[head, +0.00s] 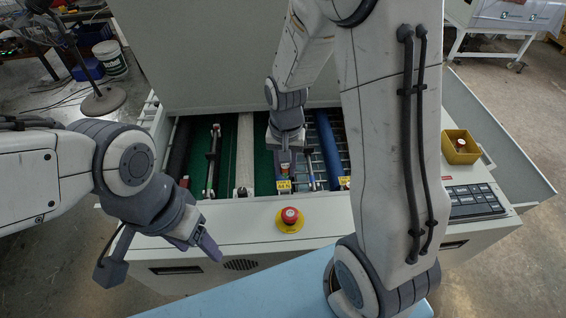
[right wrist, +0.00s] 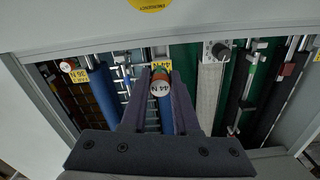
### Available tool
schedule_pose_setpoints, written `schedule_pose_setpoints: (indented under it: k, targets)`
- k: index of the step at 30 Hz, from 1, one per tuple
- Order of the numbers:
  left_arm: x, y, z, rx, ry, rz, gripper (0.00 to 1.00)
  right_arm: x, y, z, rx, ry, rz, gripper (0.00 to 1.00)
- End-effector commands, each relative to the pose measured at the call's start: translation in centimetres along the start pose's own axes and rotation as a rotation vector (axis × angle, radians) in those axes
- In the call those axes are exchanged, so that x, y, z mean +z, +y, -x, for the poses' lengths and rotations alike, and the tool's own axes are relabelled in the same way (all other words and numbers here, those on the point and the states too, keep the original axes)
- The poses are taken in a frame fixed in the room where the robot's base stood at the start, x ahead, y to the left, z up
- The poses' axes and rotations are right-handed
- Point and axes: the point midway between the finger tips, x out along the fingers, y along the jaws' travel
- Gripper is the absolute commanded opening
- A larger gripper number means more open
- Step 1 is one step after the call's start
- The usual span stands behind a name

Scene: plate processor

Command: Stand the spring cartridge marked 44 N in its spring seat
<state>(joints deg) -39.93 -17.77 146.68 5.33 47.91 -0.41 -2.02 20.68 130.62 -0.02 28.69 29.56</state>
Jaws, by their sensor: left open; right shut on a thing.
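The spring cartridge marked 44 N (right wrist: 160,88) shows its white marked end and a reddish-orange side in the right wrist view. My right gripper (right wrist: 162,80) is shut on it, one finger on each side; it also shows in the head view (head: 286,158), reaching down into the machine. A yellow 44 N label (head: 284,185) is on the machine's front edge just in front of that gripper; it also shows in the right wrist view (right wrist: 161,66). The spring seat is hidden; I cannot tell whether the cartridge touches it. My left gripper (head: 208,246) is open and empty before the front panel.
Another yellow label (head: 344,182), reading 36 N in the right wrist view (right wrist: 78,75), has a white-topped cartridge (right wrist: 68,65) beside it. Rollers, belts and rods crowd the bay. A red emergency button (head: 290,215) stands on the panel.

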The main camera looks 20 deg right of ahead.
Motion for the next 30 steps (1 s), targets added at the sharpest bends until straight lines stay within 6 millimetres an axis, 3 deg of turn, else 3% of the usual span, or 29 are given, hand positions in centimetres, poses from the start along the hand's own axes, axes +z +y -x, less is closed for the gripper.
schedule_pose_setpoints:
  k: [27,30]
  targets:
    - [0.4,-0.5,-6.7,0.0,0.0,0.007,0.64,0.1,-0.2,-7.5,0.0,-0.001,0.005,0.0]
    - [0.4,-0.5,-6.7,0.0,0.0,0.007,0.64,0.1,-0.3,-7.4,0.0,0.0,0.005,0.0]
